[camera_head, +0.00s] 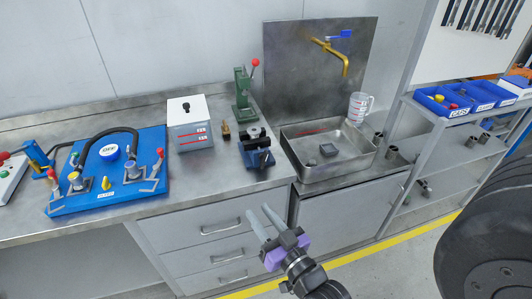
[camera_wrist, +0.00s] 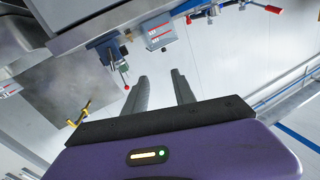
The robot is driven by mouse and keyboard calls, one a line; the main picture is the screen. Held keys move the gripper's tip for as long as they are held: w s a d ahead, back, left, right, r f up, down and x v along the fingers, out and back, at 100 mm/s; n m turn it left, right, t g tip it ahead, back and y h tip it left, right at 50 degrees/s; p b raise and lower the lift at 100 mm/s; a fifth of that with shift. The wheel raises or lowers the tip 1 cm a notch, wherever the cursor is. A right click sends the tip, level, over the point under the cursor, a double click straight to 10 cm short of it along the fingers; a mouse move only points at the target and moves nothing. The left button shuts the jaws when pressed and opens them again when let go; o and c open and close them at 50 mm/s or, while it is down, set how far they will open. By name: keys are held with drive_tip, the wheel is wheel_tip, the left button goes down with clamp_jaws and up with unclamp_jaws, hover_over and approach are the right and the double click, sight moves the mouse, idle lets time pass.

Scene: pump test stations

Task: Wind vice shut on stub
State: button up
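The blue vice (camera_head: 258,158) stands on the bench just left of the sink, near the front edge. A dark round piece (camera_head: 256,132) shows at its top; I cannot tell whether it is the stub or whether the jaws grip it. The vice handle is too small to make out. In the wrist view the vice (camera_wrist: 106,50) is at upper left, beyond the fingertips. My gripper (camera_head: 259,210) is in front of the drawers, below and apart from the vice. Its two fingers (camera_wrist: 160,82) are apart with nothing between them.
A green press (camera_head: 241,95) with a red-knobbed lever stands behind the vice. A white box (camera_head: 190,125) and a small brass piece (camera_head: 226,131) are to its left. The sink (camera_head: 328,168) is to the right. A blue test plate (camera_head: 120,190) lies further left.

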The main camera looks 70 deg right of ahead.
sight(265, 162)
drive_tip(key=shift+w+d+f+m+g+h+p, duration=0.7)
drive_tip(key=shift+w+d, duration=0.65)
drive_tip(key=shift+d, duration=2.3)
drive_tip(key=shift+w+d+f+m+g+h+p, duration=0.45)
drive_tip(key=shift+w+d+m, duration=0.7)
drive_tip(key=shift+d, duration=2.5)
drive_tip(key=shift+w+d+f+m+g+h+p, duration=0.5)
drive_tip(key=shift+w+d, duration=1.05)
drive_tip(key=shift+d, duration=2.1)
drive_tip(key=shift+c, duration=0.2)
clamp_jaws()
